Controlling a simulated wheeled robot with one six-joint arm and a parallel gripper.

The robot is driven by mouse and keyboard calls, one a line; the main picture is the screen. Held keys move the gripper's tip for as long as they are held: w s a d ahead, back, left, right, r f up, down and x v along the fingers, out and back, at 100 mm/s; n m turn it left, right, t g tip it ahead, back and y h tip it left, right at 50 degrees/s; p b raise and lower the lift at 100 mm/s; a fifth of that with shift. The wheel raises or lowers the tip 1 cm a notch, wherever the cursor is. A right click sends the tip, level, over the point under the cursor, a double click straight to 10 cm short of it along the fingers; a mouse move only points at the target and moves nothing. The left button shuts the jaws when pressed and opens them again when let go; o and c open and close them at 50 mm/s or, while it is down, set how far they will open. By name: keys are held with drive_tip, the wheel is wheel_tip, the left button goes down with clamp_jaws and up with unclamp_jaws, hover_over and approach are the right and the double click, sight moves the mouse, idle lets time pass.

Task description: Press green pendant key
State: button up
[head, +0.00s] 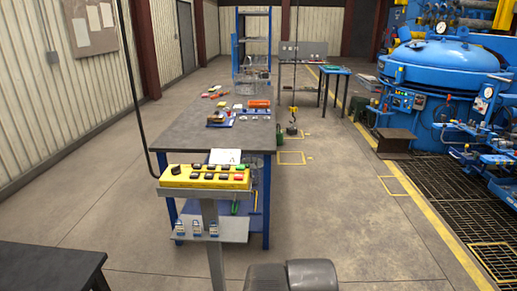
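A yellow pendant (184,184) rests on a grey post in the middle left of the head view, tilted toward me. It has a black knob (176,170) at its left end and two rows of keys. A small green key (240,168) is at the right end of the upper row. A red key (239,177) is just below it. My gripper is not in view. Only a dark rounded part, likely of my arm, shows at the bottom edge, apart from the pendant.
A black cable hangs to the pendant's left end. A workbench (195,138) with several small items stands behind it. A dark table (45,268) is at the lower left. The blue furnace (445,62) is at the right. Floor right of the bench is mostly clear.

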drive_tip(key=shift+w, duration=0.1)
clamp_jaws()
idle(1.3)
